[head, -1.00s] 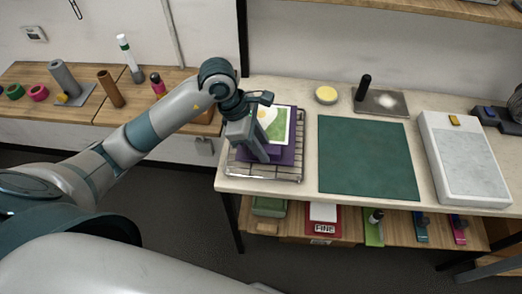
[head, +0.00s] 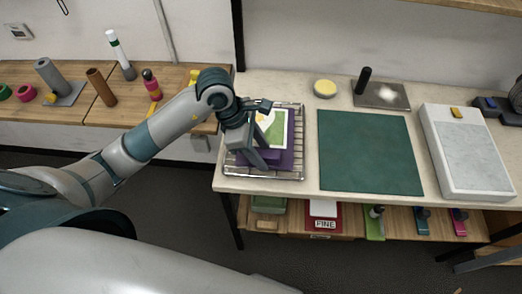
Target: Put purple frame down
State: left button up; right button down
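The purple frame (head: 286,158) is at the wire rack (head: 301,172) on the left end of the bench. A white sheet with a green and yellow picture (head: 278,128) shows over its upper part. My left gripper (head: 263,134) is over the frame's left side, its fingers reaching down to it. The fingers look spread, but I cannot tell whether they grip the frame. The gripper hides the frame's left part. My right gripper is not in view.
A green mat (head: 369,152) lies right of the rack, with a white-grey slab (head: 466,155) beyond it. A shelf below holds several tools.

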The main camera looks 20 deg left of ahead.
pick_arm(q)
jog(key=shift+d, duration=0.1)
jog(key=shift+r, duration=0.25)
jog(key=shift+a+r, duration=0.3)
jog(key=shift+r, duration=0.05)
jog(key=b+v, duration=0.4)
jog(key=v, duration=0.7)
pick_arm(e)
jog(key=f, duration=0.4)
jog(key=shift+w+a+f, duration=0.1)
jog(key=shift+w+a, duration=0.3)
pick_arm(q)
jog(key=shift+s, duration=0.1)
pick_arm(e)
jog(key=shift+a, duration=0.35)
pick_arm(q)
jog(key=shift+s+f, duration=0.1)
jog(key=shift+s, duration=0.05)
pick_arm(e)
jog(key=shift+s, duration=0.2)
